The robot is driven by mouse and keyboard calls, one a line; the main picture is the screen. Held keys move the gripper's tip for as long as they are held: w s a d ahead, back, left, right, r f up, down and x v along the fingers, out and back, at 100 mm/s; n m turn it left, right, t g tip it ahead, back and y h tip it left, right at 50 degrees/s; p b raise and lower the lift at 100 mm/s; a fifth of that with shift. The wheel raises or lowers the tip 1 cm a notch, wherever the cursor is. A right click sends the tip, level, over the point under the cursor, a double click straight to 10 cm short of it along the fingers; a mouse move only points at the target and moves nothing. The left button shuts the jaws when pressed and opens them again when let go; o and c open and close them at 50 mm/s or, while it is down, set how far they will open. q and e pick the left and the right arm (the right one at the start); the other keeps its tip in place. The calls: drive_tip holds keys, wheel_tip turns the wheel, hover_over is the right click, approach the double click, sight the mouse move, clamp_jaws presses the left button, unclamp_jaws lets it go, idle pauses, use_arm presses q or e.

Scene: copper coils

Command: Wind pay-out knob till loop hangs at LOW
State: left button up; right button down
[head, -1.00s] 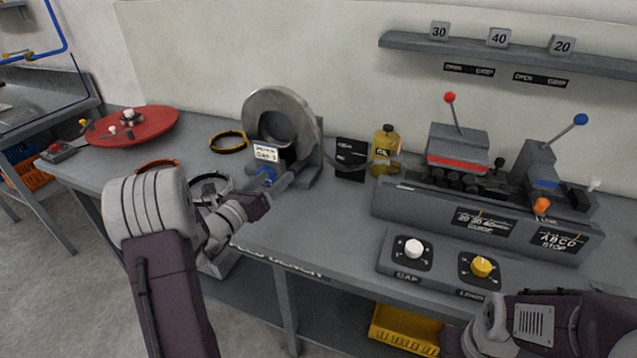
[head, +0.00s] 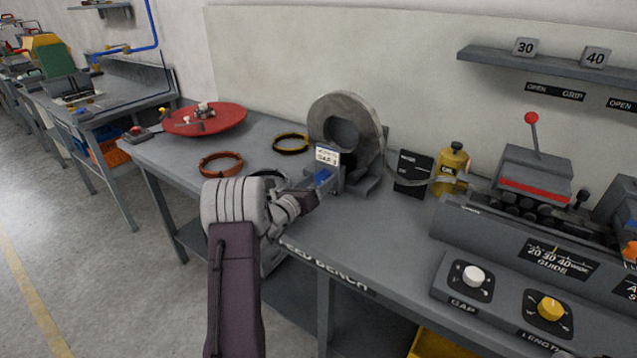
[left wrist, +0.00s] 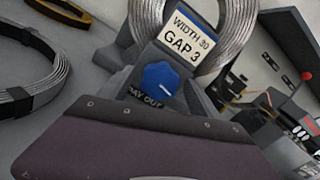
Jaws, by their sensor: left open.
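The blue pay-out knob (head: 323,176) sits on the grey coil stand, below the white card reading GAP 3. In the left wrist view the knob (left wrist: 160,81) faces me with a white pointer line, above the PAY OUT label. A silver coil (head: 371,118) stands upright on the stand. A grey strip loop (head: 417,183) sags from it towards the feed guide, past a black board (head: 404,165) whose marks are too small to read. My left gripper (head: 314,188) is open, its tips close to the knob; contact is unclear. My right gripper is out of view.
A yellow oil can (head: 452,160) stands behind the strip. The grey guide (head: 470,222) and the panel with white GAP and yellow LENGTH knobs (head: 550,307) are at right. An orange ring (head: 220,164), a black-yellow ring (head: 290,142) and a red turntable (head: 228,115) lie left.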

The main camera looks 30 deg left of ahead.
use_arm(q)
drive_tip(key=c, duration=1.4)
drive_tip(key=shift+f+m+b, duration=0.2)
drive_tip(key=shift+m+b, duration=0.3)
drive_tip(key=shift+b, duration=0.4)
drive_tip(key=shift+o, duration=0.2)
drive_tip(key=m+b, duration=0.8)
drive_tip(key=b, duration=0.5)
drive_tip(key=shift+d+b, duration=0.2)
drive_tip(key=shift+b, duration=0.15)
drive_tip(key=shift+r+m+b, duration=0.15)
drive_tip(key=shift+m+b, duration=0.75)
drive_tip(key=o, duration=1.4)
drive_tip(key=shift+c, duration=0.2)
